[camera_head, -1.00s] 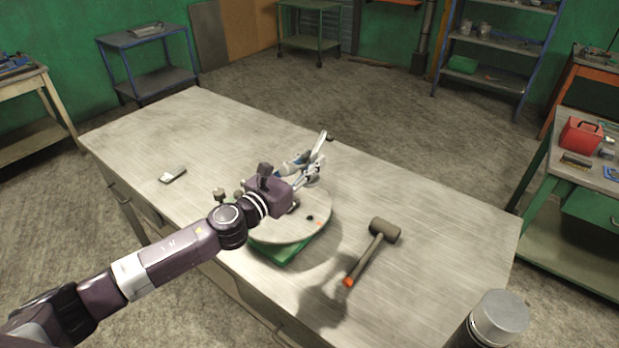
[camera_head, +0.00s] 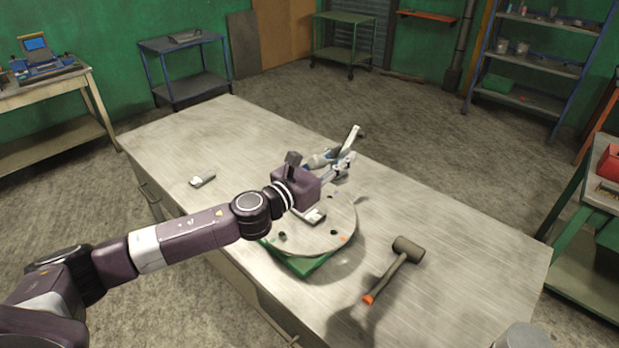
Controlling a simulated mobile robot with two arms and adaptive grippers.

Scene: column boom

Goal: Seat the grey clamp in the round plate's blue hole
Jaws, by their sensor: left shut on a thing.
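The round plate (camera_head: 338,213) lies flat on a green base (camera_head: 308,264) on the workbench. It has small dark holes with coloured marks, one hole (camera_head: 334,232) near an orange mark. I cannot make out which hole is blue. My left gripper (camera_head: 343,169) is above the plate's far edge, shut on the grey clamp (camera_head: 353,137). The clamp's light grey bar juts up and right, clear of the plate. My gripper hides part of the clamp, and my arm hides the plate's far left. A small light piece (camera_head: 313,216) lies on the plate. My right gripper is out of view.
A mallet (camera_head: 408,249) with an orange handle end lies right of the plate. A small grey object (camera_head: 203,181) lies at the bench's left. The workbench (camera_head: 450,230) is bare at the right and far left.

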